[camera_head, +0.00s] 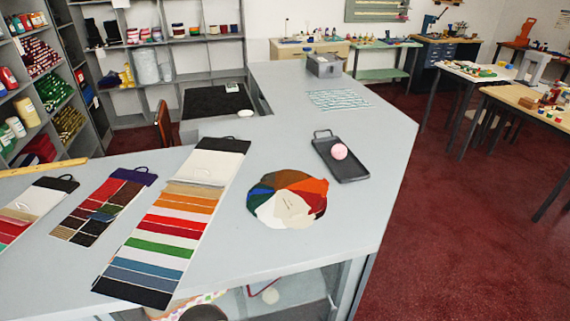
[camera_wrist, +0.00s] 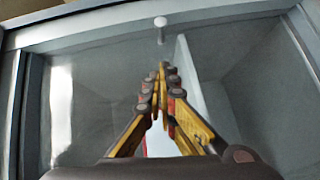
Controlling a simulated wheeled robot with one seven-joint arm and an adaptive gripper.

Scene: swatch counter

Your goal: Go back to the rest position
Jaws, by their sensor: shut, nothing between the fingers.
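My gripper (camera_wrist: 163,70) shows in the wrist view, its yellow and red fingers drawn together at the tips with nothing between them. I cannot tell whether the fingers touch anything there. In the head view neither my arm nor my gripper shows clearly.
The grey counter (camera_head: 225,260) holds striped swatch cards (camera_head: 165,240), a round colour fan (camera_head: 290,197) and a black tray (camera_head: 335,160) with a pink ball (camera_head: 339,151). A glass-fronted space lies below its front edge. Red floor (camera_head: 450,240) is open at right.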

